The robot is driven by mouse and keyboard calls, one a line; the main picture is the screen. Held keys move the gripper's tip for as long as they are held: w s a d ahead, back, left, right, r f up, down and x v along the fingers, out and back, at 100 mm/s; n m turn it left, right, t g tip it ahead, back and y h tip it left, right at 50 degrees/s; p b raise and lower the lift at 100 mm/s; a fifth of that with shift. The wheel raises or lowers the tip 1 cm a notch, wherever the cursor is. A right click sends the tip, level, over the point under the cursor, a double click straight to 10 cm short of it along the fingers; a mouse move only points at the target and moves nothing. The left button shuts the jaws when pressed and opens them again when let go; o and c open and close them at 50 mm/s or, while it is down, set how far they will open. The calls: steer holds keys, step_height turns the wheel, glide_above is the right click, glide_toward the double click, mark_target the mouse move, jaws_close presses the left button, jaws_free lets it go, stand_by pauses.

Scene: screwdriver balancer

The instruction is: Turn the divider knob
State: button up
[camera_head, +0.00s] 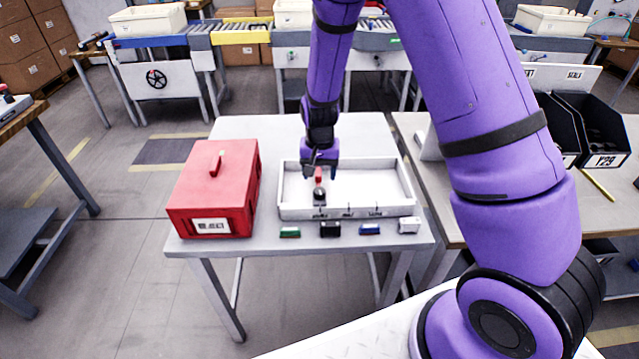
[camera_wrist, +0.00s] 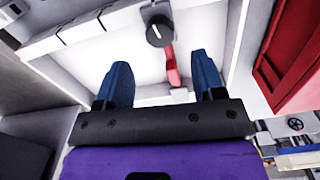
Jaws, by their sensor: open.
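The black round knob (camera_head: 319,197) is at the front left of the white tray (camera_head: 401,187). In the wrist view, the knob (camera_wrist: 159,31) shows a white pointer line and lies beyond my fingertips. A red strip (camera_wrist: 171,67) lies beside the knob, partly between my fingers in that view; it also shows in the head view (camera_head: 318,176). My gripper (camera_head: 320,171) is above the tray's left part, just behind the knob in the picture. Its two blue fingers (camera_wrist: 163,77) are apart, with nothing visibly held between them. Contact with the red strip cannot be told.
A red box (camera_head: 212,190) with a top handle stands left of the tray. Small green (camera_head: 290,232), black (camera_head: 330,229), blue (camera_head: 370,229) and white (camera_head: 409,225) items line the table's front edge. Black bins (camera_head: 603,143) stand on the right table.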

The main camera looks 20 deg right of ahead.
steer(key=shift+r, duration=2.25)
steer(key=shift+r, duration=0.1)
step_height(320, 180, up, 13)
steer(key=n+t, duration=0.1)
glide_above(320, 190)
steer(key=s+d, duration=0.2)
steer(key=s, duration=0.3)
steer(key=s+d+r+n+t+y, duration=0.1)
steer(key=s+r+t, duration=0.1)
steer(key=s+r, duration=0.55)
steer(key=s+d+r+n+t, duration=0.1)
steer(key=s+d+r, duration=0.1)
steer(key=s+r, duration=0.3)
steer(key=s+d+r+n+t+h, duration=0.1)
steer(key=s+r, duration=0.4)
steer(key=s, duration=0.7)
steer(key=shift+d+n, duration=0.3)
steer(key=shift+d, duration=0.05)
